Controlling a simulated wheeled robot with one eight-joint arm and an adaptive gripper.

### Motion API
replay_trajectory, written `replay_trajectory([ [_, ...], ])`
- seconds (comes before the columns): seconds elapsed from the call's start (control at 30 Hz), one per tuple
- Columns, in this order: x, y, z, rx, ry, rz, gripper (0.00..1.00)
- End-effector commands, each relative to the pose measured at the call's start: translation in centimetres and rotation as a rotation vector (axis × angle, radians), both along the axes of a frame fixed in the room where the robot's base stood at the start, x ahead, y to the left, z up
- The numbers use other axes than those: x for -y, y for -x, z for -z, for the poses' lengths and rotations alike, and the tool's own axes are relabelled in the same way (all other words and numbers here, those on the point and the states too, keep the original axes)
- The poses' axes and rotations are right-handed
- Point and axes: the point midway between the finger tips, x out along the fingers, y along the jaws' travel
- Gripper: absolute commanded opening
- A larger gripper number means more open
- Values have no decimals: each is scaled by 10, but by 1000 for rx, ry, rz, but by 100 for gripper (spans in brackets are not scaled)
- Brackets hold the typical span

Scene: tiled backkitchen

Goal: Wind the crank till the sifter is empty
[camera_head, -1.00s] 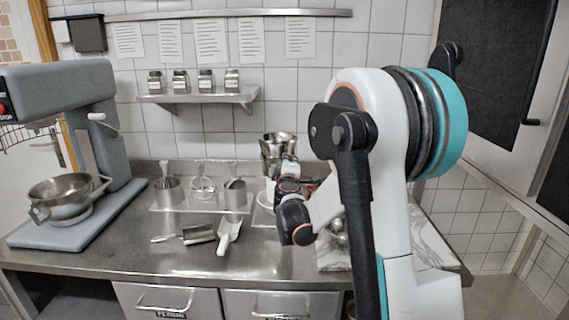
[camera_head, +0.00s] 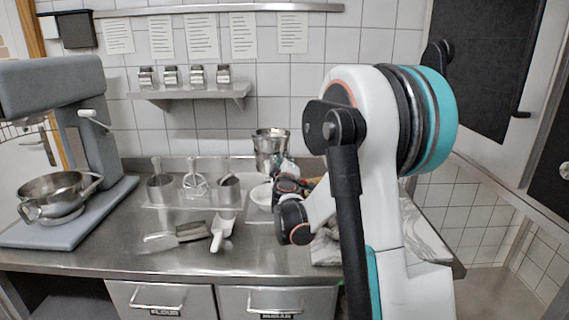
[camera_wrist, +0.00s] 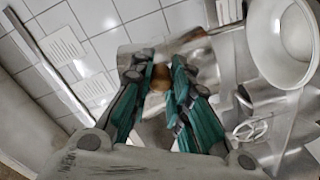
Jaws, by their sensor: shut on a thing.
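The sifter (camera_head: 270,143), a shiny metal cylinder, stands upright at the back of the counter in the head view. Its curved metal wall (camera_wrist: 204,62) also shows close to my fingers in the wrist view. My gripper (camera_wrist: 157,76) has its teal fingers shut on a small brown knob (camera_wrist: 159,82), which looks like the crank's handle. In the head view my gripper (camera_head: 290,172) is just in front of the sifter and hides its lower part. The rest of the crank and the sifter's contents cannot be made out.
A white bowl (camera_head: 261,196) sits beside my gripper. A grey mixer (camera_head: 55,95) is at left. The front left counter is clear.

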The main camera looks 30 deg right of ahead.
Motion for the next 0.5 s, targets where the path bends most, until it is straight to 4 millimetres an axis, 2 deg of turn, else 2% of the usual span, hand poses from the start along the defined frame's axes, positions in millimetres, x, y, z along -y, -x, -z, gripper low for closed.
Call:
replay_trajectory([
  [0.07, 0, 0, 0, 0, 0, 0, 0],
  [0.1, 0, 0, 0, 0, 0, 0, 24],
  [0.17, 0, 0, 0, -1, 1, 0, 37],
  [0.5, 0, 1, 0, -1, 1, 0, 39],
])
